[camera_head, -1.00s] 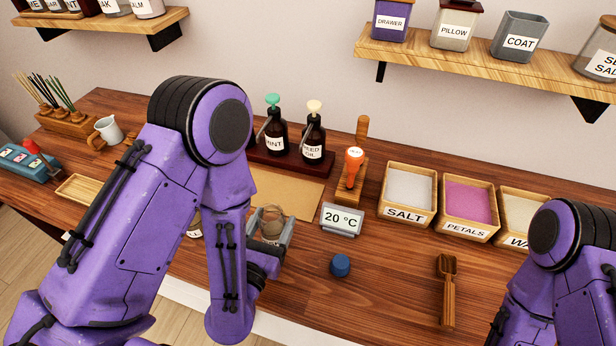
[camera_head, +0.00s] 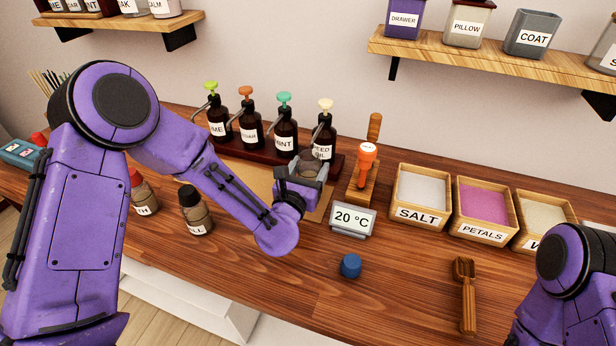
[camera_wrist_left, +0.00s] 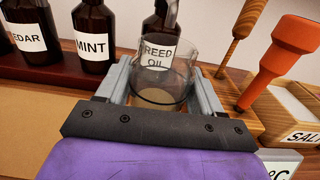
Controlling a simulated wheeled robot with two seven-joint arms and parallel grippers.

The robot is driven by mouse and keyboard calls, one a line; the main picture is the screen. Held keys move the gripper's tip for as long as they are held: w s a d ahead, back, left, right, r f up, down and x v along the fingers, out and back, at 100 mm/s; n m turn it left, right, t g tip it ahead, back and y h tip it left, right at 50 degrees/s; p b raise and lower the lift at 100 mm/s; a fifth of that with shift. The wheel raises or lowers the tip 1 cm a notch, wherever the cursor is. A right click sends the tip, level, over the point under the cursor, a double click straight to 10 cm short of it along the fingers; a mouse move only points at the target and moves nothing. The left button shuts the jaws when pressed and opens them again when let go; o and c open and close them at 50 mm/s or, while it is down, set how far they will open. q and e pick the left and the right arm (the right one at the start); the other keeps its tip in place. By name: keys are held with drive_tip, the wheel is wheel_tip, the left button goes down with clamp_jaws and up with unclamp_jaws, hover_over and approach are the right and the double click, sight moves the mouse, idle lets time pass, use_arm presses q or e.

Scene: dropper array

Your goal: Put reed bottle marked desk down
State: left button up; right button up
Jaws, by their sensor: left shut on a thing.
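My left gripper (camera_head: 300,178) is shut on a clear open-topped glass vessel (camera_wrist_left: 163,78), with a grey finger on each side of it. It is in front of the dark rack of pump bottles, over the far right part of the tan mat (camera_head: 252,181). The vessel also shows between the fingers in the head view (camera_head: 308,168). No label reading desk can be seen on it. Its base is hidden, so I cannot tell whether it touches the mat. My right gripper is out of view; only its arm shows at the lower right.
The REED OIL bottle (camera_head: 323,137) and MINT bottle (camera_head: 285,135) stand close behind. An orange-headed tool on a wooden stand (camera_head: 361,185) and a 20 °C display (camera_head: 352,219) are close on the right. A blue cap (camera_head: 351,265) lies in front, with bare wood around it.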

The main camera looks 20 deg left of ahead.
sight(310, 178)
use_arm(q)
drive_tip(key=f+b, duration=0.1)
drive_tip(key=f, duration=0.1)
drive_tip(key=f+b, duration=0.1)
drive_tip(key=shift+w+f+b, duration=0.2)
drive_tip(key=shift+f+b, duration=0.15)
drive_tip(key=shift+w+r, duration=0.1)
drive_tip(key=o, duration=1.3)
